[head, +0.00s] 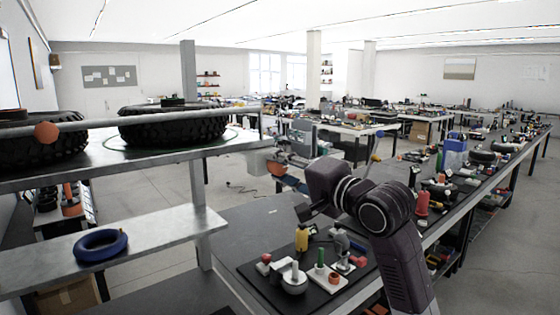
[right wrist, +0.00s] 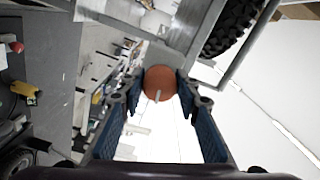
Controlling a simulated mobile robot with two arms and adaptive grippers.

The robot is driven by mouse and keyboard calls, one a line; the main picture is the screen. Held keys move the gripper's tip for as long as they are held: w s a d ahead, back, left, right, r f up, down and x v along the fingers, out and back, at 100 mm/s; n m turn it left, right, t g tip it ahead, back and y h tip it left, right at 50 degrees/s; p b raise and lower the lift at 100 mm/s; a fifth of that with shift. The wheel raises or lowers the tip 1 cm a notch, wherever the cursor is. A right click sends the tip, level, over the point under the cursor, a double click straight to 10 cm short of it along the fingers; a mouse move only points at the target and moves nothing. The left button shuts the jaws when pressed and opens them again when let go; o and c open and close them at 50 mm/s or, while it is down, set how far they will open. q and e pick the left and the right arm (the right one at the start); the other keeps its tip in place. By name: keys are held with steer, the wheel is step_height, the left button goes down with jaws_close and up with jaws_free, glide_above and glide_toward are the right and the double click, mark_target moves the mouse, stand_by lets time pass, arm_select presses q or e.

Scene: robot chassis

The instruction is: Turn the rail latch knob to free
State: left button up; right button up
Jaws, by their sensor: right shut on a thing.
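The orange-red latch knob (right wrist: 161,84) sits between the two fingertips of my right gripper (right wrist: 160,90) in the right wrist view. The pads touch it on both sides, and a pale pointer shows on its lower part. In the head view my right gripper (head: 281,171) reaches in from the right, beyond the right end of the shelf; an orange patch (head: 275,168) of the knob shows there, mostly covered by the gripper. Another orange ball-shaped knob (head: 46,132) sits at the far left of the rail (head: 95,125). My left gripper is out of view.
Large black tyres (head: 172,128) lie on the upper shelf (head: 95,162) behind the rail. A blue ring (head: 100,245) lies on the lower shelf (head: 50,262). Under my right arm, a dark tray (head: 255,272) holds several small parts. Benches and clutter fill the background.

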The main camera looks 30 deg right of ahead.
steer(key=shift+m+p, duration=0.45)
steer(key=shift+m, duration=0.25)
steer(key=o, duration=1.1)
steer(key=shift+d, duration=0.1)
steer(key=shift+o, duration=0.2)
steer(key=shift+s, duration=0.1)
steer(key=s, duration=1.2)
steer(key=shift+d, duration=0.45)
steer(key=shift+w, duration=0.1)
